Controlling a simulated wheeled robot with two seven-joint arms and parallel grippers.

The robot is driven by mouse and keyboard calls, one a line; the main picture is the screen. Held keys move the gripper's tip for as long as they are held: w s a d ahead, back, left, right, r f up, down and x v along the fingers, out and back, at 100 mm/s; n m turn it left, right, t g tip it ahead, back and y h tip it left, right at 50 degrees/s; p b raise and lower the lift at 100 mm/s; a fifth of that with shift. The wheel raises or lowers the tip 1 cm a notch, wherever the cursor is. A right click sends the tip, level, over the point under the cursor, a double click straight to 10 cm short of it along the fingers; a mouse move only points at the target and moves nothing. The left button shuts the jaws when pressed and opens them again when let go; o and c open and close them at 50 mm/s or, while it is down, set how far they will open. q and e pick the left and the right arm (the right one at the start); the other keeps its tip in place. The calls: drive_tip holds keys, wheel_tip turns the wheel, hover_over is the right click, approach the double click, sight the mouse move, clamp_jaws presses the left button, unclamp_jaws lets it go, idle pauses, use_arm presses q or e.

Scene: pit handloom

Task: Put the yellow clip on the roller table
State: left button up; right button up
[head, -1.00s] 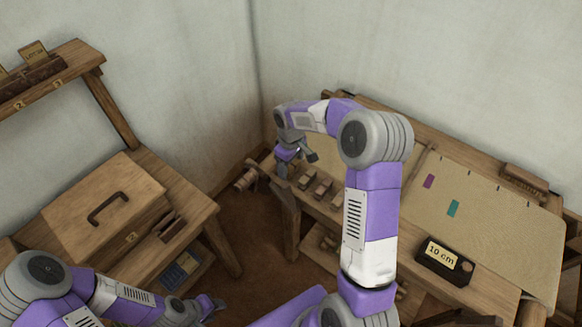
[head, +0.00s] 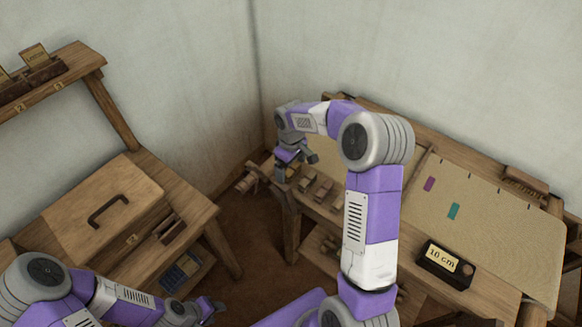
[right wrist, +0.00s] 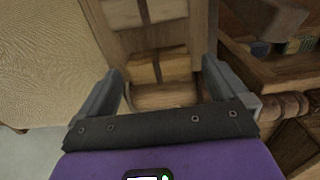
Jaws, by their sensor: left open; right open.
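I cannot make out a yellow clip in either view. A wooden table with cream cloth (head: 500,225) stands at the right; I cannot tell whether it is the roller table. My right gripper (head: 298,160) is over this table's left end, beside several small wooden blocks (head: 315,187). In the right wrist view its fingers (right wrist: 165,85) are apart, with nothing held between them. A pale wooden block (right wrist: 160,66) shows beyond and between the fingers. My left gripper (head: 213,307) is open and empty, low near the left bench.
A purple piece (head: 429,184) and a teal piece (head: 453,211) lie on the cloth. The left bench holds a handled wooden lid (head: 75,225). Floor (head: 245,245) is clear between.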

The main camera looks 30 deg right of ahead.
sight(291, 169)
use_arm(q)
wheel_tip(291, 169, up, 3)
drive_tip(key=p, duration=0.2)
drive_tip(key=shift+p, duration=0.3)
use_arm(e)
wheel_tip(291, 169, up, 11)
drive_tip(key=shift+f, duration=0.1)
